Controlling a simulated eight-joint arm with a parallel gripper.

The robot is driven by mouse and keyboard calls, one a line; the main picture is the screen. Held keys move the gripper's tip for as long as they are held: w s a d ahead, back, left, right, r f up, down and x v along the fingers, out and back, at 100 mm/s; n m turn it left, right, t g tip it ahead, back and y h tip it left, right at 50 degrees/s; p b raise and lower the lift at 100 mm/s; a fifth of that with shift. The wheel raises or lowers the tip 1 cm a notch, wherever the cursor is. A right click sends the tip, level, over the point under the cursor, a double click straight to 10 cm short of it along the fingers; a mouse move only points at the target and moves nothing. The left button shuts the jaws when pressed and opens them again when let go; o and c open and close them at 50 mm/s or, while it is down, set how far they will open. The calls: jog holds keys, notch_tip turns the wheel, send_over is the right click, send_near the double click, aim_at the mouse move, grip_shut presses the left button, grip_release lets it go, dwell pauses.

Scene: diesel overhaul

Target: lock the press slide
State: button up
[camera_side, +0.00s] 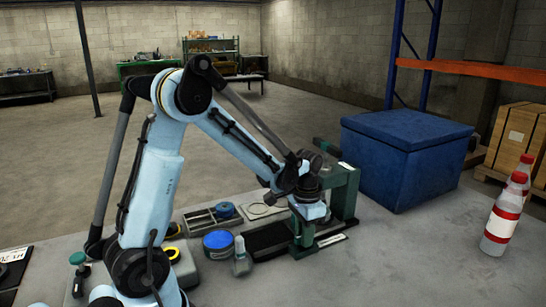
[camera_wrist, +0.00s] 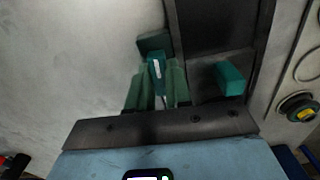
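The press (camera_side: 346,190) is a dark green frame at the right of the bench in the side view, with a dark bed under it. My gripper (camera_side: 304,243) is down at its left front. In the wrist view, the green fingers of my gripper (camera_wrist: 158,88) stand close on both sides of a teal lever-like piece (camera_wrist: 157,68) with a small label. I cannot tell whether they touch it. A second teal block (camera_wrist: 230,78) sits on the dark bed (camera_wrist: 205,30) to the right. The slide itself cannot be made out clearly.
A large blue box (camera_side: 400,160) stands behind and right of the press. Bottles with red caps (camera_side: 502,222) stand at the right. A blue-topped tin (camera_side: 218,242), a small bottle (camera_side: 240,257) and a grey tray (camera_side: 205,217) lie left of my gripper. The front right bench is clear.

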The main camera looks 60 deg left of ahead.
grip_shut()
jog(key=m, duration=0.4)
jog(key=shift+m, duration=0.4)
jog(key=m, duration=0.3)
jog(key=shift+m, duration=0.8)
